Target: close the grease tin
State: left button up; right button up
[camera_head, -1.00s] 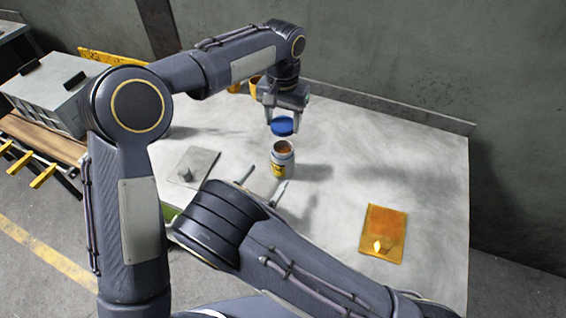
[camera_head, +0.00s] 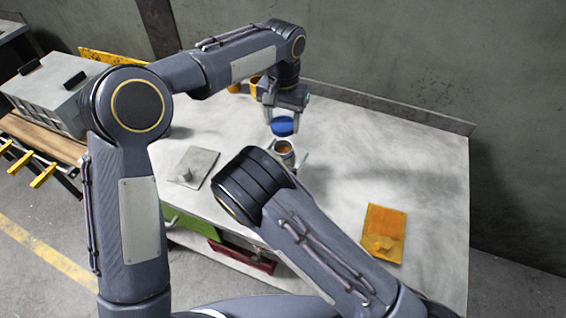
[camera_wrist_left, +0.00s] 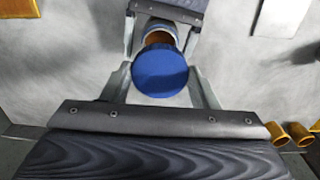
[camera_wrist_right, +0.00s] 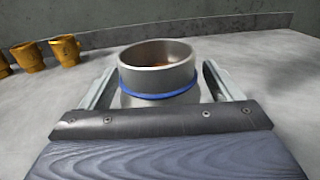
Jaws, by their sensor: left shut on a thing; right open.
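The blue lid (camera_head: 283,127) is held level in my left gripper (camera_head: 284,119), shut on its rim. In the left wrist view the round lid (camera_wrist_left: 160,71) shows from above, partly covering the tin's mouth (camera_wrist_left: 159,29). The grease tin (camera_head: 285,149) stands upright and uncovered on the table, below the lid with a gap between. In the right wrist view the tin (camera_wrist_right: 157,76) shows a grey rim, a blue ring and brownish contents. My right gripper (camera_wrist_right: 158,88) is open, one finger on each side of the tin, with no clear contact. My right arm hides the tin's lower part in the head view.
An orange pad (camera_head: 388,221) with a small block lies at the table's right. A grey plate with a knob (camera_head: 193,168) lies at the left. Yellow cups (camera_wrist_right: 65,50) stand at the back. The table's right side (camera_head: 410,160) is mostly clear.

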jog(key=c, duration=1.4)
pick_arm(q)
send_over(283, 152)
jog(key=shift+f, duration=2.5)
pick_arm(e)
jog(key=shift+c, duration=0.3)
pick_arm(q)
jog(key=shift+f, duration=0.1)
jog(key=shift+s+f, duration=0.1)
jog(key=shift+f, duration=0.65)
jog(key=shift+f, duration=0.6)
